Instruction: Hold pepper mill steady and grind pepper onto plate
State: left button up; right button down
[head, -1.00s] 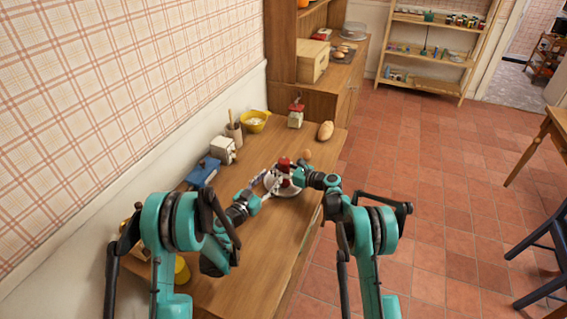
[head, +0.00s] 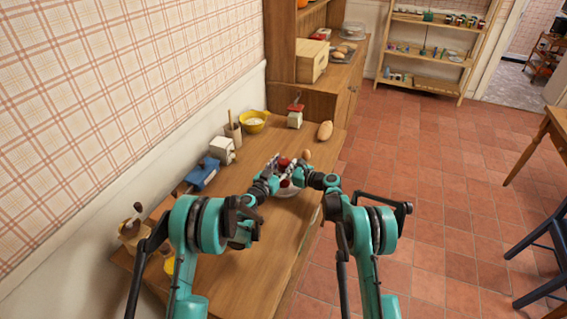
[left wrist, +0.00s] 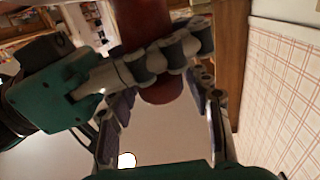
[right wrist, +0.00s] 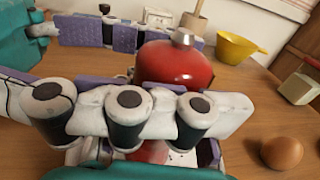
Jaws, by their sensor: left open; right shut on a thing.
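The red pepper mill (head: 284,161) stands over the white plate (head: 290,192) on the wooden counter. In the right wrist view, the mill's rounded red top (right wrist: 175,65) has a silver knob. My right gripper (head: 297,171) is shut on the mill; its finger crosses in front of the red body. My left gripper (head: 276,170) is open close to the mill's left side. In the left wrist view, the red mill (left wrist: 162,92) shows between the spread left fingers, behind the right gripper's finger. Whether the left fingers touch it cannot be told. The grippers hide much of the mill and plate.
A brown egg (head: 307,154) and a bread loaf (head: 325,131) lie beyond the grippers. A yellow bowl (head: 253,121), a utensil crock (head: 233,134), a white box-like item (head: 222,150) and a blue item (head: 202,174) line the wall side. The near counter is mostly clear.

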pick_arm(q)
jog(key=c, duration=0.9)
jog(key=shift+a+m+g+h, duration=0.1)
jog(key=shift+m+g+h, duration=0.25)
jog(key=shift+h, duration=0.25)
jog(key=m+g+h, duration=0.2)
jog(key=shift+w+h, duration=0.1)
jog(key=shift+h, duration=0.2)
jog(key=shift+m+g+h, duration=1.2)
jog(key=shift+m+g, duration=0.3)
jog(key=shift+g, duration=0.35)
jog(key=shift+m+g+h, duration=1.2)
jog(key=shift+m+g, duration=0.25)
jog(key=shift+g, duration=0.35)
jog(key=o, duration=0.9)
